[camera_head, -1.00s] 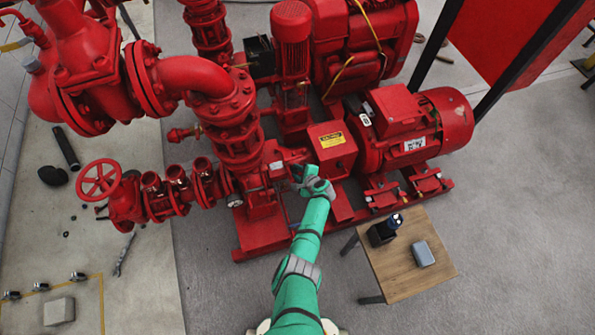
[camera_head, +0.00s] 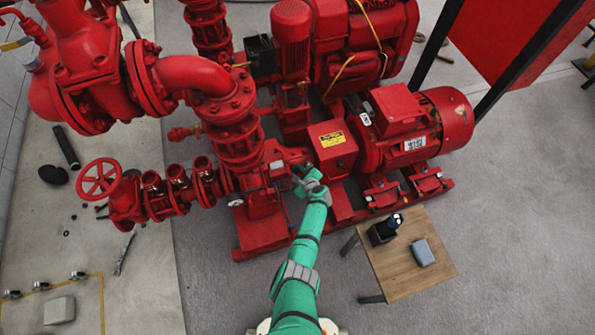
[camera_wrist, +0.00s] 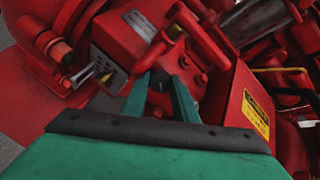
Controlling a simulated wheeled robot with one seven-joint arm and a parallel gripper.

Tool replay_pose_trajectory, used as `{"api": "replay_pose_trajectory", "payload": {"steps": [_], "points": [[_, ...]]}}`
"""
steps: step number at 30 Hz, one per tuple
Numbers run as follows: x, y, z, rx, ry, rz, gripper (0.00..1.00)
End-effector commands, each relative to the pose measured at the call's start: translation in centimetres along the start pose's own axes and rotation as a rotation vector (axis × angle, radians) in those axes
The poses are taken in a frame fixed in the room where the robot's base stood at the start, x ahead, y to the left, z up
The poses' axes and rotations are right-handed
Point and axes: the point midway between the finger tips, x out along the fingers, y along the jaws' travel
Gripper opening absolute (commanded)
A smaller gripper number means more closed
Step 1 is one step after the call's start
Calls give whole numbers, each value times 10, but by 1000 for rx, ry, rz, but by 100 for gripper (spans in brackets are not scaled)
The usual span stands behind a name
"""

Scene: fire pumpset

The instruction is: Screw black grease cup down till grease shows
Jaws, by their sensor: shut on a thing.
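My gripper (camera_wrist: 160,84) has its two green fingers shut on a small dark piece between them, which looks like the black grease cup (camera_wrist: 158,82). The cup sits at the red pump bearing housing, and its lower part and any grease are hidden or too small to tell. In the head view my gripper (camera_head: 300,174) reaches to the housing, just left of the red guard box (camera_head: 332,148) with a yellow label. The cup cannot be made out in the head view.
The red motor (camera_head: 412,130) stands right of the guard. A wooden table (camera_head: 400,275) with a dark bottle holder (camera_head: 382,232) and a grey box (camera_head: 423,253) is at lower right. Red pipes and a handwheel (camera_head: 99,180) crowd the left. Floor at right is clear.

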Motion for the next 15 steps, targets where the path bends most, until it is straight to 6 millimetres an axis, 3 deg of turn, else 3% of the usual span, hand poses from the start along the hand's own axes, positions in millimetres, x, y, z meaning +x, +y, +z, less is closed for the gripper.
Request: {"api": "replay_pose_trajectory", "payload": {"steps": [10,11,12,15], "points": [[1,-1,3,0,-4,0,3],[1,-1,3,0,-4,0,30],[1,-1,3,0,-4,0,40],[1,0,2,0,-3,0,44]]}}
